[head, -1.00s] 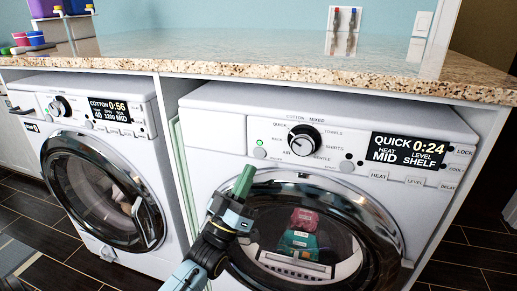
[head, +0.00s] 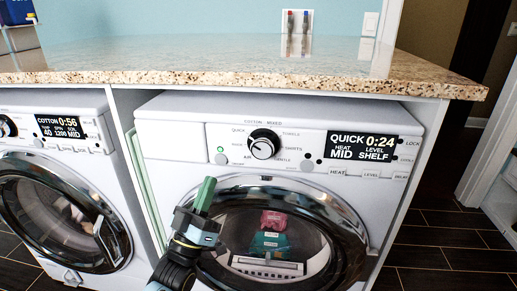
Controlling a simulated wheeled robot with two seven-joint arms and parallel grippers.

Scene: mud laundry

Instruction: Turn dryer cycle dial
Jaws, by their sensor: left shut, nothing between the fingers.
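The dryer (head: 172,146) is the white front-loading machine on the right, under the counter. Its black round cycle dial (head: 264,145) sits on the upper panel, with cycle names printed around it. The display (head: 362,147) beside it reads QUICK 0:24, HEAT MID, LEVEL SHELF. My left gripper (head: 204,193) is in front of the dryer, over the left edge of its round door in the picture. Its green fingers are shut and empty. They point upward, below and left of the dial and apart from it. My right gripper is out of view.
A second machine (head: 97,173), displaying COTTON 0:56, stands at the left. A speckled stone counter (head: 250,78) overhangs both machines. The dryer's glass door (head: 355,245) is closed, with coloured items inside. Dark tiled floor (head: 440,235) is open at the right.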

